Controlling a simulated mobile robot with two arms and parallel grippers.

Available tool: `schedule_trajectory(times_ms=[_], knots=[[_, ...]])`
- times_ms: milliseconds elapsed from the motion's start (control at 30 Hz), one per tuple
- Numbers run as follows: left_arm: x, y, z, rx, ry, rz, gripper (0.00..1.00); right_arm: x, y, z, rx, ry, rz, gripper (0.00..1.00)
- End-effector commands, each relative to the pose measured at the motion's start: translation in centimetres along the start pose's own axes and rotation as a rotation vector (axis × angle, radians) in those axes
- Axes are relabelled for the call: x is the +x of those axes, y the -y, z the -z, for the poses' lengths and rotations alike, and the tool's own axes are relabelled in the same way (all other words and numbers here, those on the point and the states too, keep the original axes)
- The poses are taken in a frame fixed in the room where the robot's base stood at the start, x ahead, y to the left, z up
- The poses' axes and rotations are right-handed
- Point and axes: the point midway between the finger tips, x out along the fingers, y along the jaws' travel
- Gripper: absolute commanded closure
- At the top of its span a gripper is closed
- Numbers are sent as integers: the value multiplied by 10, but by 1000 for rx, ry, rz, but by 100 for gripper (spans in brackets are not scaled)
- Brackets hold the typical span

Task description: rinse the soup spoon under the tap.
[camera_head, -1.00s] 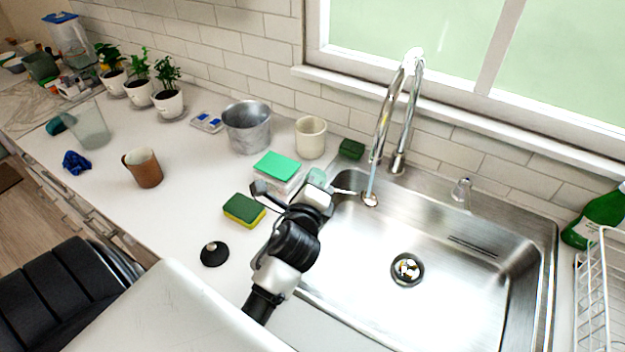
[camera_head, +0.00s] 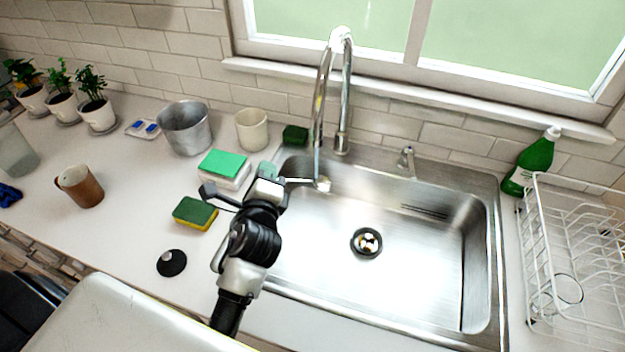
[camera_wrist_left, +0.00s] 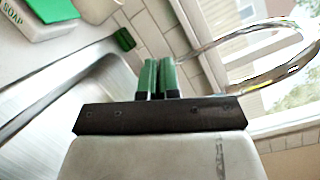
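My left gripper (camera_head: 271,181) reaches over the left rim of the sink (camera_head: 420,250). It is shut on the soup spoon (camera_head: 322,184), whose thin handle points right from the fingers. The spoon's bowl lies under the tap (camera_head: 343,95), where a thin stream of water comes down onto it. In the left wrist view the green fingers (camera_wrist_left: 158,80) are nearly together, and the spoon cannot be made out there. The curved tap (camera_wrist_left: 265,85) shows beside them. My right gripper is in neither view.
Left of the sink are a sponge (camera_head: 195,213), a soap box with a green top (camera_head: 224,168), a black stopper (camera_head: 171,263), a beige cup (camera_head: 252,129) and a metal pot (camera_head: 185,127). A dish rack (camera_head: 570,230) and green bottle (camera_head: 530,160) stand right. The sink basin is clear.

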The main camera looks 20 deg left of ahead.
Motion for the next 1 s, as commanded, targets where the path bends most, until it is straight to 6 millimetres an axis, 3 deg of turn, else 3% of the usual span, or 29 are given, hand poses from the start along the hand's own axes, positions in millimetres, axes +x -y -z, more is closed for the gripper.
schedule_trajectory(times_ms=[1000], knots=[[-67,-17,-31,-1,0,-1,100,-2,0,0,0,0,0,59]])
